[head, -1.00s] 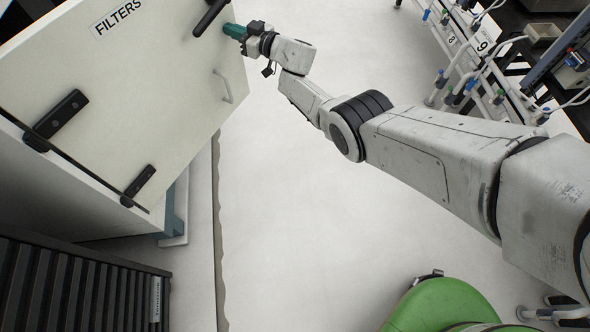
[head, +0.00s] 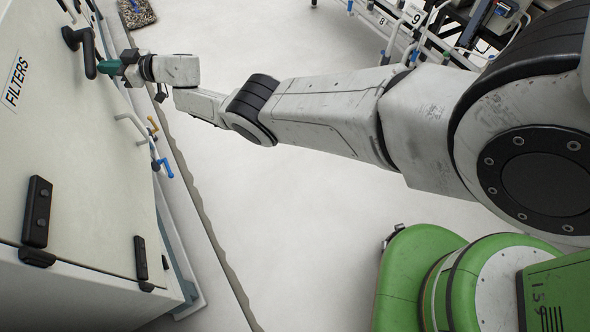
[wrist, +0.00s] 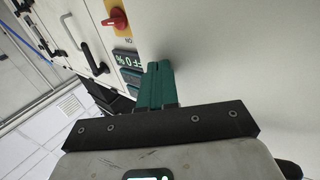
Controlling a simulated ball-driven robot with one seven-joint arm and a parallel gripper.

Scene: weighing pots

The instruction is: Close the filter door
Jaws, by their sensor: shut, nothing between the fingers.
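The filter door (head: 80,150) is a cream panel at the left of the head view, marked FILTERS. It has dark hinges along its near edge, a black lever handle (head: 85,50) and a pale pull handle (head: 131,127). It stands close to its cabinet; I cannot tell if it is flush. My gripper (head: 104,67) is shut and empty, its teal fingertips at the door face just beside the lever handle. In the wrist view the teal fingers (wrist: 161,85) lie against or very near a plain pale surface; contact is unclear.
Blue and yellow valve handles (head: 162,165) stick out just right of the door. A rack with numbered hoses (head: 410,25) stands at the upper right. The pale floor (head: 250,200) between is open.

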